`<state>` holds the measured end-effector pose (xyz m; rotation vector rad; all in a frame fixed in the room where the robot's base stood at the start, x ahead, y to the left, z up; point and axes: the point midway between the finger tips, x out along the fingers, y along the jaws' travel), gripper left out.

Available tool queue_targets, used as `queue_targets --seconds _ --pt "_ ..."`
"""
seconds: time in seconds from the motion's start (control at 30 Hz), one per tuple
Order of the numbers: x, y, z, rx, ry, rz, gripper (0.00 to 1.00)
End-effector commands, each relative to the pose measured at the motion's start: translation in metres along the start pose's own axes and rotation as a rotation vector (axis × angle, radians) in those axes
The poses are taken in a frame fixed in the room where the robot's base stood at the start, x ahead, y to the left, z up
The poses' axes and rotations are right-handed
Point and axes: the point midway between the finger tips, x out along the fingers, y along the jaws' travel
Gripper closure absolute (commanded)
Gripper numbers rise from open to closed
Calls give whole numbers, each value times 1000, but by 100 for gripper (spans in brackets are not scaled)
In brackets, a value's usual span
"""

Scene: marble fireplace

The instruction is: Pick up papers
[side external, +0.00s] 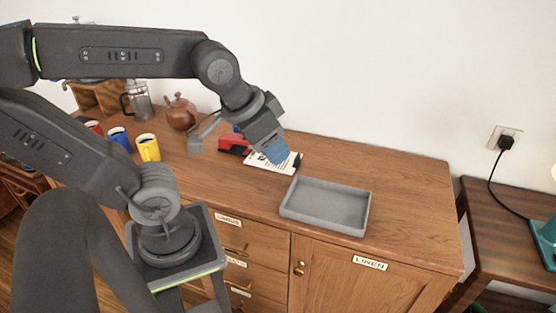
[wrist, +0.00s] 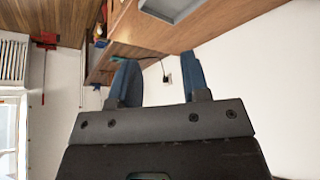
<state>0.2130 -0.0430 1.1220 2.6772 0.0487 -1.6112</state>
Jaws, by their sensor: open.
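The papers (side external: 262,166) lie on the wooden cabinet top, white with dark print, next to a red and black object. My gripper (side external: 270,148) is above them in the side view and hides part of them. In the wrist view, my gripper (wrist: 160,82) has its two blue fingers spread apart with nothing between them. The papers cannot be seen in the wrist view.
A grey tray (side external: 322,207) sits right of the papers, its corner also in the wrist view (wrist: 172,8). The red object (side external: 234,143), a teapot (side external: 180,112), a yellow mug (side external: 148,148) and a blue mug (side external: 121,138) stand left. The cabinet's right end is clear.

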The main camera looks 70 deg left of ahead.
Motion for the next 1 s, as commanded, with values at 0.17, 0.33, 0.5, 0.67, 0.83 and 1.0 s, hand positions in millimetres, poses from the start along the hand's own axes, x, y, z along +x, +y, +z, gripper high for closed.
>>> queue_targets --seconds 0.17,0.33,0.5,0.67,0.83,1.0 --pt "32 -33 -38 -152 -36 -88 57" --pt "82 -87 -74 -335 -64 -189 57" --pt "138 -148 -90 -502 -85 -270 57" --pt "179 -192 -90 -615 -96 -316 57" --pt "200 -214 -86 -667 -99 -335 57" --pt "220 -221 -81 -673 -103 -338 57"
